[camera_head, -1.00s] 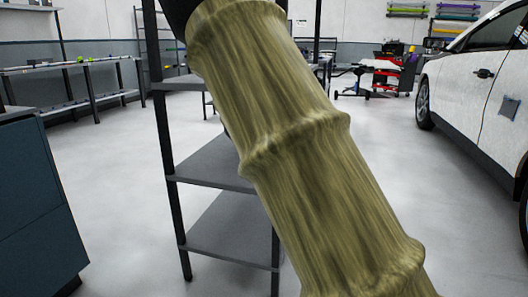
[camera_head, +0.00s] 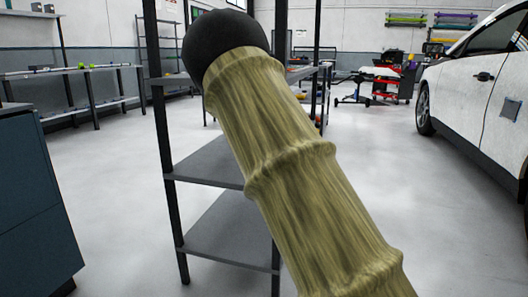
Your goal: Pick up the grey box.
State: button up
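I cannot make out a grey box in this view. My arm, with a tan streaked surface and ringed bulges, crosses the middle from lower right to upper centre and ends in a rounded black part. My gripper does not show, so whether it holds anything cannot be seen. My arm hides part of the dark shelf unit (camera_head: 222,222) behind it, including much of its top level.
The visible parts of the two lower shelves are bare. A dark blue cabinet (camera_head: 35,210) stands at left. A white car (camera_head: 475,90) with a small grey-blue square (camera_head: 510,108) on its door is at right. Benches (camera_head: 75,75) line the back left. Grey floor is open between.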

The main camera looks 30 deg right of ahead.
jog(key=shift+w+d, duration=0.1)
jog(key=shift+w, duration=0.1)
jog(key=shift+c, duration=0.5)
jog(key=shift+s, duration=0.1)
grip_shut()
